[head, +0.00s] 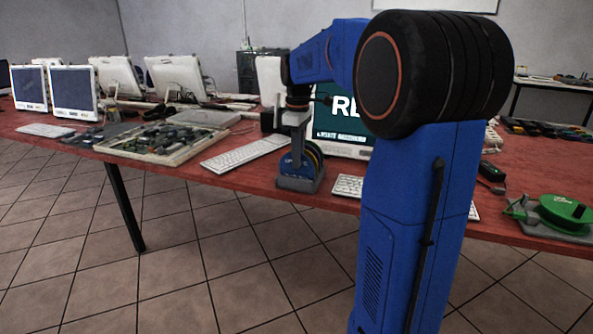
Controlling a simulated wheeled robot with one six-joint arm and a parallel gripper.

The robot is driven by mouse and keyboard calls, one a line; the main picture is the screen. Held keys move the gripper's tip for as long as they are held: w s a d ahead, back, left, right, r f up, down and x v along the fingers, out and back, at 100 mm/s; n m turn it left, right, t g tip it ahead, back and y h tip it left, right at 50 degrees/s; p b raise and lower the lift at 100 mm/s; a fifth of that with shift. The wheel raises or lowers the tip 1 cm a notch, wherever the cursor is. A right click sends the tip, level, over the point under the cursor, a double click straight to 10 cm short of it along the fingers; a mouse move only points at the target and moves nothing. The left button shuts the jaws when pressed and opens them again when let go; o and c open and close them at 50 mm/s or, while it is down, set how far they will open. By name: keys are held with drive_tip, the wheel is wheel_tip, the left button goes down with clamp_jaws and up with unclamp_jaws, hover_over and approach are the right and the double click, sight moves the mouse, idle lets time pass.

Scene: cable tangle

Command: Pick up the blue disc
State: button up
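The blue disc (288,163) stands upright in a small grey holder (297,184) near the table's front edge. It has pale lettering on its face, and yellow and green edges show just behind it at the right. My gripper (297,150) points down from my blue arm, directly above and in front of the disc's upper part. Its dark fingers overlap the disc in this view. They are too small and dark to tell whether they are apart or touching the disc.
The red table (235,183) holds a white keyboard (245,153) left of the holder and a monitor (343,125) behind it. A tray of small dark parts (165,140) lies farther left. A green reel (565,210) sits at the right. My arm hides part of the table.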

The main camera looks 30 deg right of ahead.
drive_tip(key=shift+f, duration=0.15)
clamp_jaws()
wheel_tip(320, 180, up, 10)
idle(0.7)
